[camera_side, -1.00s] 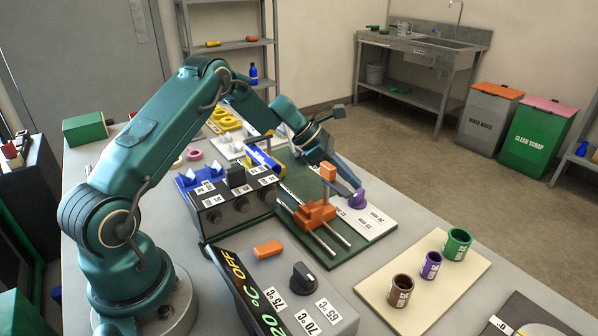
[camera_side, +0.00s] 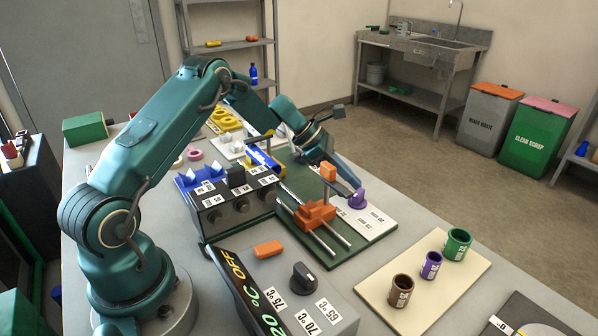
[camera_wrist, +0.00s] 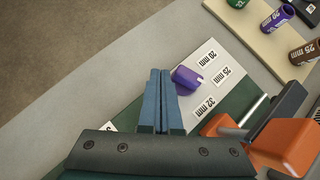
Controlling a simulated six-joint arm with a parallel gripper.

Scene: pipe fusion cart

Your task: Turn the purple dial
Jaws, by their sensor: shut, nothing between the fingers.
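The purple dial (camera_side: 357,198) stands on a white plate with size labels at the far right end of the green base. In the wrist view the dial (camera_wrist: 186,78) sits just right of my fingertips, with its raised grip slanting toward the 20 mm label. My gripper (camera_side: 352,188) reaches down to the dial from the upper left. In the wrist view my gripper (camera_wrist: 160,75) has its two blue fingers together with nothing between them. The fingertips are right beside the dial; I cannot tell whether they touch it.
An orange clamp (camera_side: 316,213) on metal rods stands left of the dial, close to my gripper. A cream board (camera_side: 376,284) with brown, purple and green pipe pieces lies nearer the camera. A grey heater box (camera_side: 338,301) with a black knob is at the front.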

